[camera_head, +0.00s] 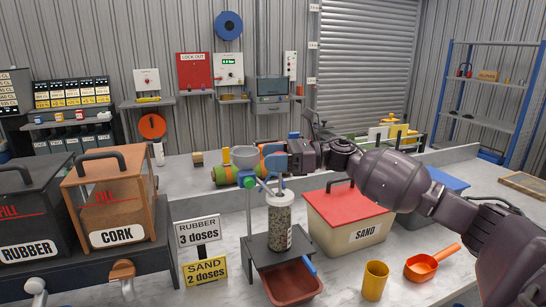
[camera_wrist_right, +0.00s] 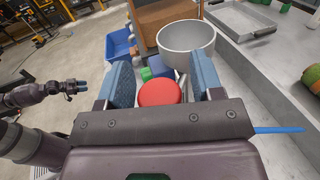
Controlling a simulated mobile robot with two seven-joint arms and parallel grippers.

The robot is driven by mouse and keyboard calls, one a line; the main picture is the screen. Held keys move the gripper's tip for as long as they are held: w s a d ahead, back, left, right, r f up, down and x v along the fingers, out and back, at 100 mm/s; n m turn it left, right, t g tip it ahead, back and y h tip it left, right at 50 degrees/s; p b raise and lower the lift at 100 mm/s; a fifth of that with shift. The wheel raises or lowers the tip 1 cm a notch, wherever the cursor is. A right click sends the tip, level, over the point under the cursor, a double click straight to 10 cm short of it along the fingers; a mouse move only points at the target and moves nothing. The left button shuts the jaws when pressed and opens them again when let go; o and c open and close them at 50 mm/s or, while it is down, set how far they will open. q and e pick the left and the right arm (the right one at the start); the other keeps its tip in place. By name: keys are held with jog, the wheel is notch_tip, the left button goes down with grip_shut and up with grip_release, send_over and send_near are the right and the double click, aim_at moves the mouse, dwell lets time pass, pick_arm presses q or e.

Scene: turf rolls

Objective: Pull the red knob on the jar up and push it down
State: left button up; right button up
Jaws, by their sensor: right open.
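The clear jar (camera_head: 280,222) of grey-brown grains stands upright on a dark stand in the head view. My right gripper (camera_head: 273,178) is just above its top, pointing down, and hides the knob there. In the right wrist view the round red knob (camera_wrist_right: 159,92) lies between the two blue fingers of my right gripper (camera_wrist_right: 160,85). The fingers are open, with gaps on both sides of the knob. My left gripper (camera_wrist_right: 80,87) shows small at the left of the wrist view, away from the jar; its jaw state is unclear.
A grey bowl (camera_head: 244,156) stands behind the jar. A red tray (camera_head: 292,283) sits below the stand. The SAND box (camera_head: 350,215) is close on the right, with a yellow cup (camera_head: 374,280) and orange scoop (camera_head: 425,267) in front. Dose signs (camera_head: 198,232) stand left.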

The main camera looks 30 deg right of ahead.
grip_shut()
notch_tip(320, 180, down, 6)
jog(key=b, duration=0.2)
jog(key=shift+r+b, duration=0.2)
jog(key=shift+b, duration=0.2)
jog(key=shift+f, duration=0.1)
pick_arm(q)
jog(key=shift+w+d+f, duration=0.25)
jog(key=shift+w+f, duration=0.2)
jog(key=shift+f, duration=0.3)
pick_arm(e)
jog(key=shift+c, duration=1.4)
grip_release()
jog(key=shift+o, duration=1.4)
pick_arm(q)
jog(key=shift+s+f, duration=0.1)
jog(key=shift+f, duration=0.1)
jog(key=shift+s+a+f, duration=0.1)
jog(key=shift+s, duration=0.1)
